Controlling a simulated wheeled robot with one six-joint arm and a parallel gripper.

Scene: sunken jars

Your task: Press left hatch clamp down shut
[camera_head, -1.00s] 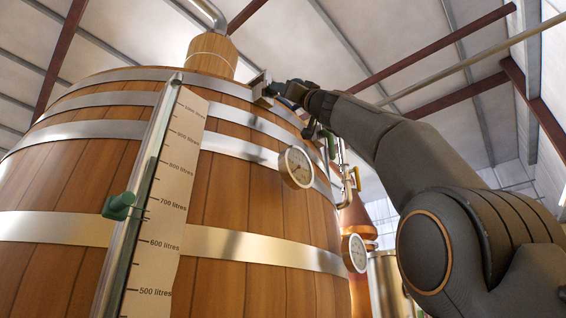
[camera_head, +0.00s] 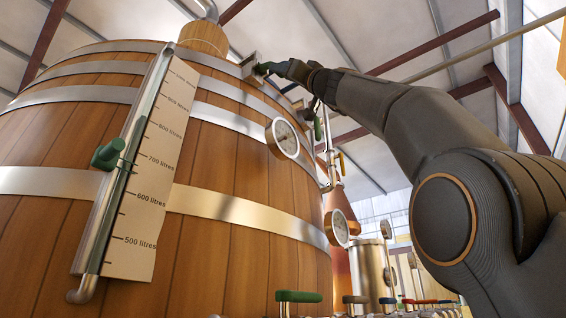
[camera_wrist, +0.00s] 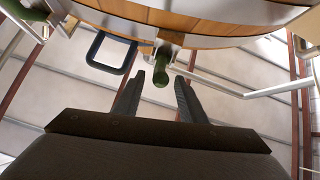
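A metal clamp bracket (camera_head: 249,68) sits at the upper rim of the wooden vat, with a green handle (camera_head: 264,69) sticking out toward my gripper (camera_head: 279,68). In the wrist view the clamp's green grip (camera_wrist: 162,72) hangs from a metal plate (camera_wrist: 171,38) on the vat's edge. My gripper (camera_wrist: 159,79) is open there, one dark finger on each side of the green grip near the fingertips. I see gaps beside the grip, so the fingers do not look closed on it. Whether this is the left clamp cannot be told.
The vat (camera_head: 90,135) fills the left, with a level gauge (camera_head: 150,170) and dials (camera_head: 283,138). In the wrist view a dark loop handle (camera_wrist: 91,50) and a metal pipe (camera_wrist: 270,90) flank the grip.

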